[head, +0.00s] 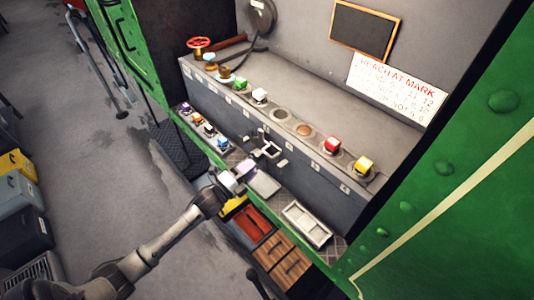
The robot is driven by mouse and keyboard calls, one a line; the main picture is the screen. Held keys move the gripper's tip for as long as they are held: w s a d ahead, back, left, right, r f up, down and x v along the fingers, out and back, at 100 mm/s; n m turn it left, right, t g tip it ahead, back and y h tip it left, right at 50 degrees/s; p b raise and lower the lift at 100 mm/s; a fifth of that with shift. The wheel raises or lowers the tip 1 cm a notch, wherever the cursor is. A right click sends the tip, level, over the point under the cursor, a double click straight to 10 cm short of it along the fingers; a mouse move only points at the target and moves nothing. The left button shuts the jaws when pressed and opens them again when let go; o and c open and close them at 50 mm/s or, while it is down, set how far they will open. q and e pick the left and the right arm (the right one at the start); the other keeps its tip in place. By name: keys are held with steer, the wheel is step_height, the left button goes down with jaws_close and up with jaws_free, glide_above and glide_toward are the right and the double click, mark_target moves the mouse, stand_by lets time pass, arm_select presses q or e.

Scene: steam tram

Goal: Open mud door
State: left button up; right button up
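I cannot pick out any part that is clearly the mud door. My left arm comes in from the lower left, and my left gripper (240,172) is over the front edge of the grey bench, by a small grey plate (264,183). It is small and seen from behind, so I cannot tell whether its fingers are apart or hold anything. My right gripper is not in view.
Coloured blocks, including a red one (332,145) and a yellow one (363,164), sit on the bench ledge. A red valve wheel (198,43) is at the back left. A white tray (307,225) lies at the front. Green riveted panels (450,190) flank the bench. The left floor is mostly clear.

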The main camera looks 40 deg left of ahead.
mark_target(267, 154)
arm_select(q)
steer(key=x, duration=0.8)
steer(key=shift+c, duration=0.3)
jaws_close()
